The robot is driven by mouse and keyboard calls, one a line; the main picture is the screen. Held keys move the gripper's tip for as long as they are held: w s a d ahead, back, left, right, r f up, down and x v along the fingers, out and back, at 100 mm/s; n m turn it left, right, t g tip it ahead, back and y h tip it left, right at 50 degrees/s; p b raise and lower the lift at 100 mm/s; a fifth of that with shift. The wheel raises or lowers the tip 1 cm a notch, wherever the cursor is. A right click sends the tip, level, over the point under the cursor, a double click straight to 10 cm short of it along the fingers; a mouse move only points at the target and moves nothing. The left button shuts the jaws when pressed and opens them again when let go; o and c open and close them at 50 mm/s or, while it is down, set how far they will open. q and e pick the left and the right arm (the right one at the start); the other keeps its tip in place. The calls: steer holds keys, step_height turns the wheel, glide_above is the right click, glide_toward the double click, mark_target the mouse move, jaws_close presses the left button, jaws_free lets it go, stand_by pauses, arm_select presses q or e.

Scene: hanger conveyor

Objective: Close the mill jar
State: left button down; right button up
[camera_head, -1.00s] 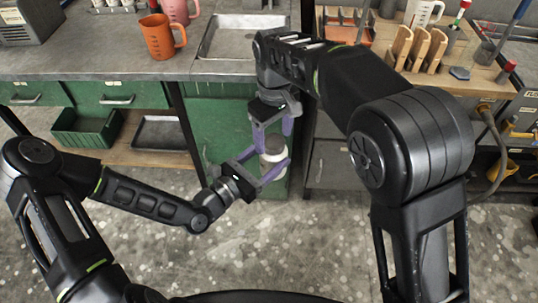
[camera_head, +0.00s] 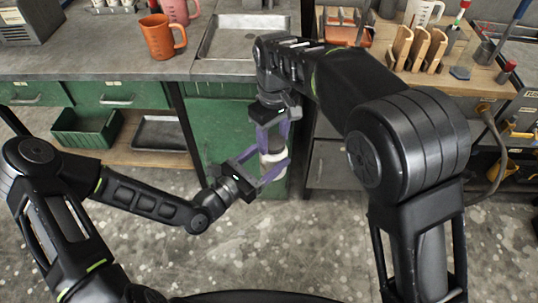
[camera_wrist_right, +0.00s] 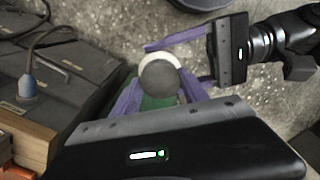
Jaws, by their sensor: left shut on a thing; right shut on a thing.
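The mill jar (camera_head: 273,158) is pale and upright, held in the air in front of the green cabinet. My left gripper (camera_head: 274,170) is shut on its body from the left, with purple fingers either side. A round grey lid (camera_wrist_right: 160,78) is at the top of the jar, with a white rim (camera_wrist_right: 142,64) showing beside it in the right wrist view. My right gripper (camera_head: 272,140) points down from above and is shut on the lid. Its fingers hide part of the lid in the head view; whether the lid is fully seated I cannot tell.
A grey workbench (camera_head: 90,58) runs behind, with an orange mug (camera_head: 160,38), a pink mug (camera_head: 180,10) and a metal tray (camera_head: 236,42). A wooden bench with tool holders (camera_head: 425,48) is at the right. Open floor (camera_head: 280,245) lies below the jar.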

steer(key=c, duration=0.4)
steer(key=o, duration=1.7)
steer(key=shift+c, duration=0.2)
steer(key=shift+r, duration=0.15)
step_height(320, 180, up, 7)
steer(key=shift+r, duration=0.15)
steer(key=shift+w, duration=0.1)
